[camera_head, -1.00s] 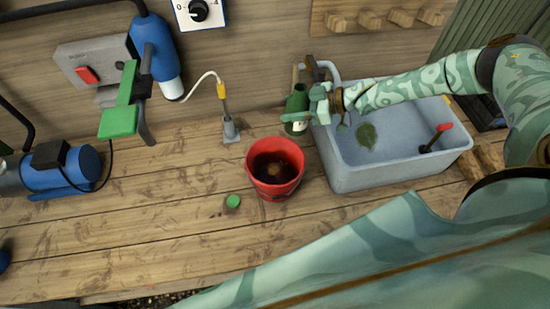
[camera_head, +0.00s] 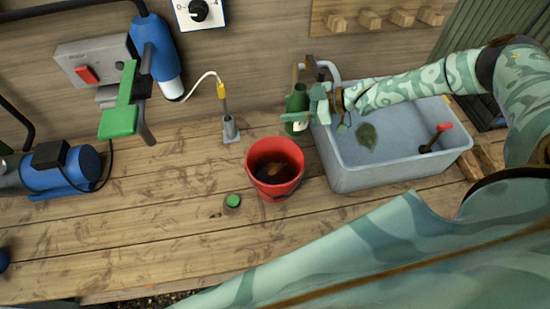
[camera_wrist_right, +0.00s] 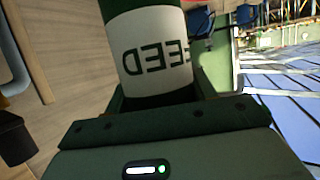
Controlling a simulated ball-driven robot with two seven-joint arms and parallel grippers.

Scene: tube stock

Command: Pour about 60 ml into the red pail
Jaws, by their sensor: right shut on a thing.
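The red pail (camera_head: 262,183) stands on the wooden bench in the head view, with dark liquid and a brownish patch inside. A green bottle (camera_head: 297,103) with a white label stands upright behind it, close to the basin's left wall. My right gripper (camera_head: 307,108) is shut on the bottle. In the right wrist view the bottle's label (camera_wrist_right: 155,50) reads "FEED", upside down, between the fingers. A green cap (camera_head: 233,201) lies on the bench left of the pail. My left gripper is not in view.
A grey basin (camera_head: 350,180) with a leaf (camera_head: 367,136) and a red-handled tool (camera_head: 437,135) is on the right. A small stand with a probe (camera_head: 230,125) is behind the pail. A blue motor (camera_head: 65,168) is at left. The front bench is clear.

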